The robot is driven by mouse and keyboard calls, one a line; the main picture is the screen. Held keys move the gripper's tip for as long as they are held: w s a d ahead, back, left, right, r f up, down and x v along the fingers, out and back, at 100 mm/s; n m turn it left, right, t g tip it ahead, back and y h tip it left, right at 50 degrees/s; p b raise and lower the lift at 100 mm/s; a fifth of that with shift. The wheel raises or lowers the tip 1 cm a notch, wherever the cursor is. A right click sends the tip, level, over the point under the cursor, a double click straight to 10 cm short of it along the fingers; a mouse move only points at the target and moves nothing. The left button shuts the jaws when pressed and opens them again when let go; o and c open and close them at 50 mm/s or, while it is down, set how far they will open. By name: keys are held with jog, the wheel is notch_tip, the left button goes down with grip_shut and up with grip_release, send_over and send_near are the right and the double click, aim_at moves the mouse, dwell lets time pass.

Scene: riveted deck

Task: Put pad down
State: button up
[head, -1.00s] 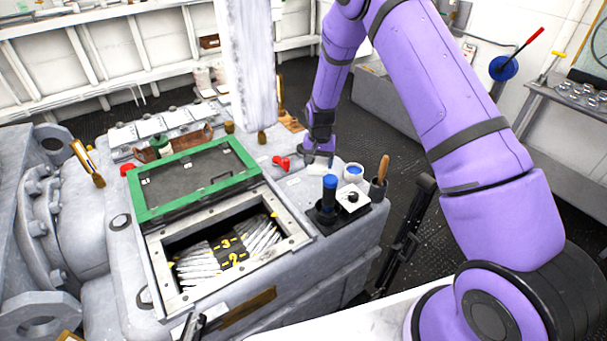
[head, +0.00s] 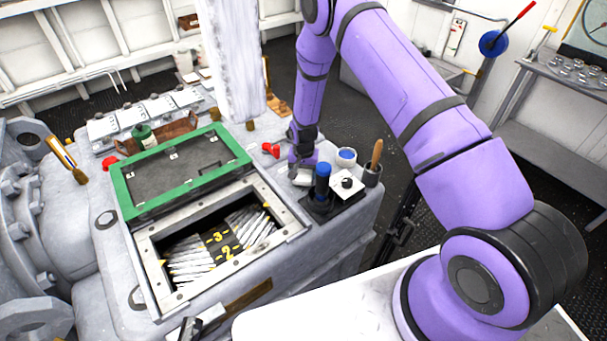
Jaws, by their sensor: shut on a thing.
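My gripper (head: 302,166) points down over the near right part of the grey machine top, between a red handle and a blue-rimmed cup. It is shut on a small pale pad (head: 302,179), which shows just below the fingers. The pad is at or very near the machine top (head: 262,172); I cannot tell whether it touches. The fingers are small and partly hidden by the wrist.
A black holder with a blue-topped cylinder (head: 322,178), a white square plate (head: 347,185), the blue-rimmed cup (head: 346,157) and a pot with a wooden handle (head: 374,165) stand close by. The red handle (head: 271,150) is left. An open hatch (head: 215,246) with a green-framed lid (head: 183,170) lies farther left.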

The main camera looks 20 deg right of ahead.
aim_at(303, 171)
jog(key=shift+f, duration=0.65)
jog(key=o, duration=1)
jog(key=shift+c, duration=0.2)
notch_tip(303, 171, up, 12)
